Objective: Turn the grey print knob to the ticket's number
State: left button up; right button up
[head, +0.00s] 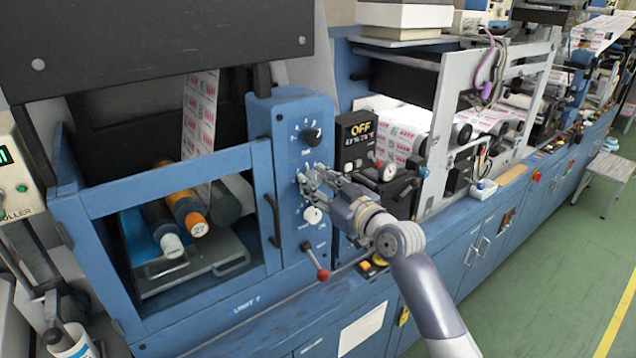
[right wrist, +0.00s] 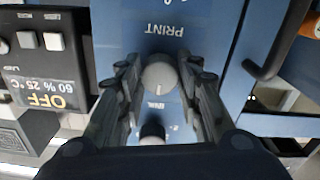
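A black knob (head: 312,137) is higher on the panel and a white knob (head: 312,215) lower. I see no readable ticket. My left gripper is not in view.
A black display box (head: 357,140) reading OFF stands right of the panel. A red-tipped lever (head: 322,274) juts out below. A black handle (head: 272,220) is on the panel's left, near the rollers (head: 187,208).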

jog(key=shift+m, duration=0.3)
jog(key=m+p, duration=0.1)
jog(key=m, duration=0.2)
jog(key=shift+m+p, duration=0.7)
jog(key=shift+m, duration=1.3)
jog(key=shift+f, duration=0.1)
jog(key=o, duration=1.1)
jog(key=shift+c, duration=0.2)
jog(key=shift+d, duration=0.1)
